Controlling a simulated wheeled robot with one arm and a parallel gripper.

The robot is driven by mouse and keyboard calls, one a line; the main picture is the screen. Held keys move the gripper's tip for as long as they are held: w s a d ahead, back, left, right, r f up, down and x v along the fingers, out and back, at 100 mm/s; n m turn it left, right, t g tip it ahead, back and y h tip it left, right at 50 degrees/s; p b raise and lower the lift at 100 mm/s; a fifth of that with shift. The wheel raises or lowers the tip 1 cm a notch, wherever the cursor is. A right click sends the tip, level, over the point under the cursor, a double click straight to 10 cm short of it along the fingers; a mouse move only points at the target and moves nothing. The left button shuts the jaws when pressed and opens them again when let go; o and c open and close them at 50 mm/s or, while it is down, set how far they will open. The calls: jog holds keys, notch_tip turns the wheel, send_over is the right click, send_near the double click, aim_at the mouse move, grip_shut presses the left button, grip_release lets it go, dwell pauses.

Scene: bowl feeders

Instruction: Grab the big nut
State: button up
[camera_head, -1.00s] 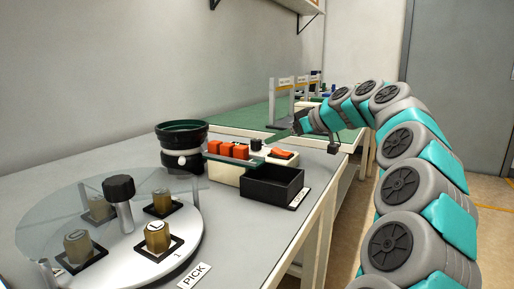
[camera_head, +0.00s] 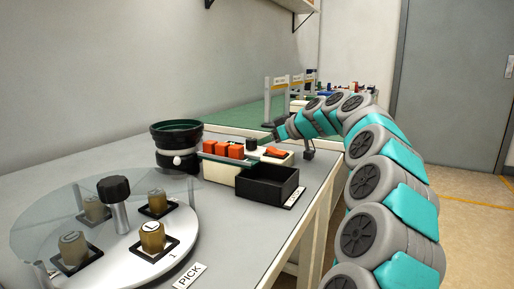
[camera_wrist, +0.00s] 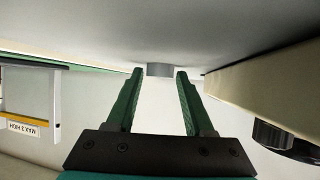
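Several brass-coloured hexagonal pieces stand on dark square holders on a round white turntable (camera_head: 135,262) at the front left; they look like the nuts. The nearest piece (camera_head: 152,236) is by the PICK label, and another (camera_head: 73,247) stands to its left. I cannot tell which is the big nut. My gripper (camera_head: 279,133) is beyond the feeder, far from these pieces, and partly hard to make out. In the wrist view my gripper (camera_wrist: 160,82) has its two green fingers apart with nothing held. A small grey block (camera_wrist: 160,70) shows past the fingertips.
A clear disc covers part of the turntable, with a black knob (camera_head: 113,189) at its centre. A black-green bowl feeder (camera_head: 176,146), orange parts (camera_head: 236,151) and an empty black bin (camera_head: 267,184) stand behind it. A sign (camera_wrist: 28,128) shows in the wrist view.

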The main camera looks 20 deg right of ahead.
grip_shut()
dwell(0.3)
jog(key=shift+r, duration=0.15)
